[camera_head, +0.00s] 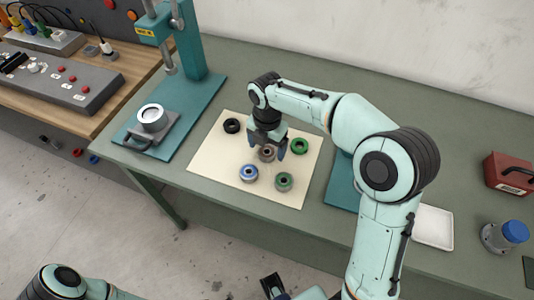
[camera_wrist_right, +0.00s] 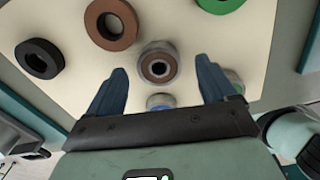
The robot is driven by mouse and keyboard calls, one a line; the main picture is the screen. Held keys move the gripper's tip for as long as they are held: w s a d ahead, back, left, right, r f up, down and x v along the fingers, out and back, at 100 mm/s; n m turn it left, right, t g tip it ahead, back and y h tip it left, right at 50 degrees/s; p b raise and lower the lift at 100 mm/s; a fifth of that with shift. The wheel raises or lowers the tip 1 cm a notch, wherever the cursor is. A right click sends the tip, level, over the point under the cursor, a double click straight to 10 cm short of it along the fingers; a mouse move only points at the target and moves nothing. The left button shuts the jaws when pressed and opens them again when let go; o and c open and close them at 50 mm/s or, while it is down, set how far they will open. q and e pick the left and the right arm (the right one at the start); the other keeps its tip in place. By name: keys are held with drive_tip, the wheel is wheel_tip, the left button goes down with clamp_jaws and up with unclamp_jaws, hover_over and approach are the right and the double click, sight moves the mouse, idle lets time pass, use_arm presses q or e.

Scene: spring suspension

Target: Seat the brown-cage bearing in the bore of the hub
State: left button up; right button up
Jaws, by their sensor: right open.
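The brown-cage bearing (camera_head: 266,154), a grey ring with a brown inner band, lies flat on the cream mat (camera_head: 213,160). It also shows in the right wrist view (camera_wrist_right: 158,63), ahead of and between the fingers. My right gripper (camera_head: 267,146) is open above it, apparently not touching it; its fingers show in the right wrist view (camera_wrist_right: 160,80). The hub (camera_head: 152,115), a pale round part with an open bore, sits on a grey fixture (camera_head: 155,135) under the teal press. A dark part at the bottom edge (camera_head: 273,285) may be my left gripper; its jaws are unclear.
Around the bearing lie a blue-cage bearing (camera_head: 249,173), a green-cage bearing (camera_head: 284,181), a green ring (camera_head: 299,146), a black ring (camera_head: 232,125) and a brown ring (camera_wrist_right: 112,23). The press column (camera_head: 190,45) stands behind the hub. A white tray (camera_head: 434,226) is right.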

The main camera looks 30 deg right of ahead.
sight(267, 152)
drive_tip(key=shift+f, duration=0.8)
drive_tip(key=c, duration=1.4)
use_arm(q)
drive_tip(key=shift+f, duration=0.1)
use_arm(e)
drive_tip(key=shift+r, duration=0.1)
drive_tip(key=shift+r, duration=0.1)
use_arm(q)
drive_tip(key=r+p, duration=0.1)
drive_tip(key=w+r+p, duration=0.1)
drive_tip(key=r+p, duration=0.1)
drive_tip(key=w+r+p, duration=0.1)
drive_tip(key=r, duration=0.1)
use_arm(e)
wheel_tip(267, 152, up, 20)
drive_tip(key=shift+f, duration=0.15)
